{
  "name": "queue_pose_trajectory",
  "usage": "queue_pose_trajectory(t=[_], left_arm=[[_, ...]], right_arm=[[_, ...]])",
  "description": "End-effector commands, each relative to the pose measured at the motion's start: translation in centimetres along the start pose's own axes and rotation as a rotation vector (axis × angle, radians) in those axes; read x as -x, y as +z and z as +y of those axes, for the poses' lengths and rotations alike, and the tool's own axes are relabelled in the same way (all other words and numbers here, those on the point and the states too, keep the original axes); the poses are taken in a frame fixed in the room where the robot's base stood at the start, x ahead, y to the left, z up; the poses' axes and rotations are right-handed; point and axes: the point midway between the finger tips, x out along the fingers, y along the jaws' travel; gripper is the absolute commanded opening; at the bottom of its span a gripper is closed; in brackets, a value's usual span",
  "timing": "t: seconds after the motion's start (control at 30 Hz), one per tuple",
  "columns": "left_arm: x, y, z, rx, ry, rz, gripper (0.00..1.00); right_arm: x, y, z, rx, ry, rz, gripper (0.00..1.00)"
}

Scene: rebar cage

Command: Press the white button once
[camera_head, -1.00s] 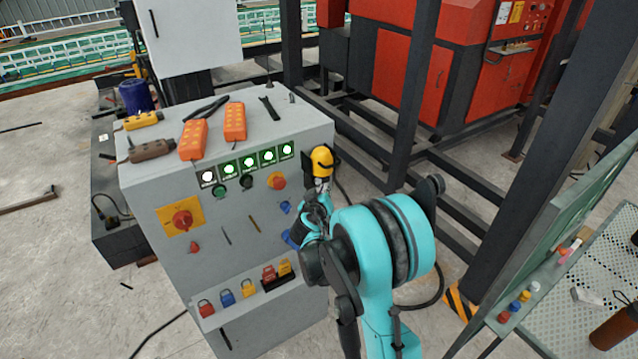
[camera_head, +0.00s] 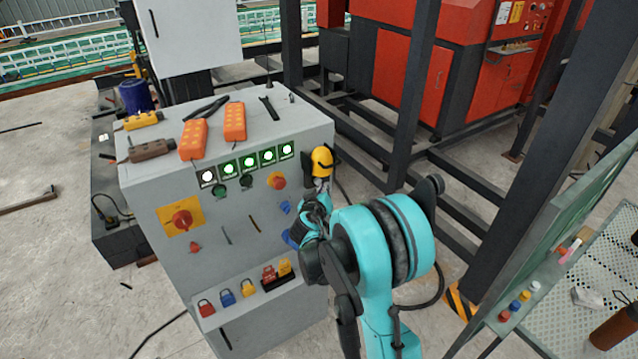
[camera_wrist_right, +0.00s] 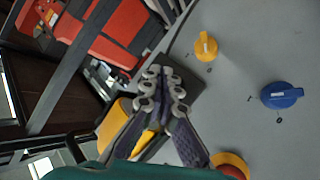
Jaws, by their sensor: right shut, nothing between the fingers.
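A row of square lit buttons runs along the upper front of the grey control cabinet (camera_head: 150,215). The leftmost is the white button (camera_head: 208,177), with a dark frame; the others, in green frames, are the green-framed buttons (camera_head: 249,164). My right gripper (camera_head: 322,188) is at the cabinet's right edge, well to the right of the row, just below a yellow-and-black object (camera_head: 322,160). In the right wrist view its fingers (camera_wrist_right: 161,80) are closed together and empty. The white button is not in the wrist view. My left gripper is not in view.
A red emergency button (camera_head: 278,181), a blue knob (camera_wrist_right: 282,95) and a yellow knob (camera_wrist_right: 206,46) are on the panel near my gripper. A red rotary switch (camera_head: 182,220) and several padlocks (camera_head: 228,297) sit lower. Orange remotes (camera_head: 235,121) lie on top.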

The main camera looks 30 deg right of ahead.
Motion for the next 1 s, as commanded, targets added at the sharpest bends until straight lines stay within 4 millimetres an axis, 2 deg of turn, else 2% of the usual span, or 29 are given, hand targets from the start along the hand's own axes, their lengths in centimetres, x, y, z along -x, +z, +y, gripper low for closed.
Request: queue_pose_trajectory(t=[1.0], left_arm=[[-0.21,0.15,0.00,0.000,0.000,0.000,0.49]], right_arm=[[-0.80,-0.60,-0.60,0.000,0.000,0.000,0.00]])
